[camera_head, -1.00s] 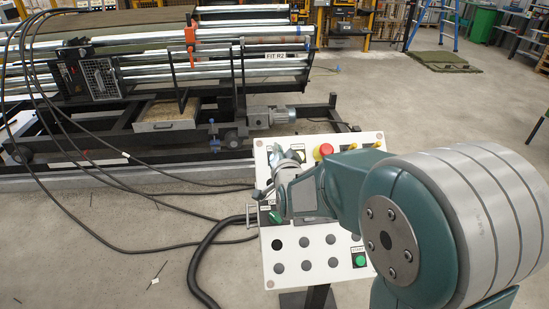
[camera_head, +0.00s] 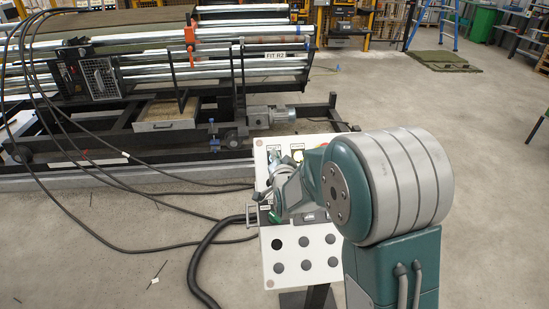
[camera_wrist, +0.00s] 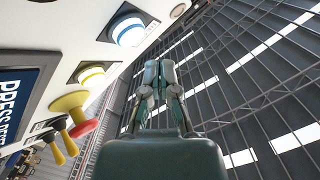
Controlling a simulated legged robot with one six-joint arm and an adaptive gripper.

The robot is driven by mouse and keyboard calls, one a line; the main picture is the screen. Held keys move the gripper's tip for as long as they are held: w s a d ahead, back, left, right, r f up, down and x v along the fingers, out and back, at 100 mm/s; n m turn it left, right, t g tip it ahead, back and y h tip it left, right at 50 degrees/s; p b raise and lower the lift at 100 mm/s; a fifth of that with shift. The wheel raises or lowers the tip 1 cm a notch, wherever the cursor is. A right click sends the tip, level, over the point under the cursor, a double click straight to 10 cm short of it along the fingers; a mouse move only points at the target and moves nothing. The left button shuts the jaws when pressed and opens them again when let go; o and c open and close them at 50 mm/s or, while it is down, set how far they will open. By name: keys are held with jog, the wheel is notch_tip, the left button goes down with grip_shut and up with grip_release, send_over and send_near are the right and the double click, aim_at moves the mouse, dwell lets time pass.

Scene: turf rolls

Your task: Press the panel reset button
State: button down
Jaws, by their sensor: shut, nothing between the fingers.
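The white control panel (camera_head: 268,265) stands on a post in front of the machine. My gripper (camera_wrist: 158,68) is shut and empty, with its fingertips together. In the wrist view it is beside the panel face, apart from the buttons there. A lit white button with a blue ring (camera_wrist: 130,30) is left of the fingertips. A lit button with a yellow band (camera_wrist: 92,75) is lower left. No readable label shows which one is the reset button. In the head view my arm covers the panel's right side and part of its upper half.
A red mushroom button on a yellow base (camera_wrist: 75,112), yellow knobs (camera_wrist: 62,145) and a blue screen (camera_wrist: 18,95) are on the panel. The roll machine (camera_head: 200,75) stands behind. A thick black hose (camera_head: 205,255) runs left. Open floor lies right.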

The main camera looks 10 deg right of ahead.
jog(key=shift+w+f, duration=0.5)
jog(key=shift+f, duration=0.15)
dwell(1.0)
jog(key=shift+w+f, duration=0.25)
jog(key=shift+w+f, duration=0.25)
jog(key=shift+f, duration=0.1)
dwell(1.0)
jog(key=shift+r, duration=0.1)
jog(key=shift+s+r, duration=0.55)
jog(key=shift+s+r, duration=0.8)
jog(key=shift+r, duration=0.2)
jog(key=shift+s+r, duration=0.8)
jog(key=shift+r, duration=0.15)
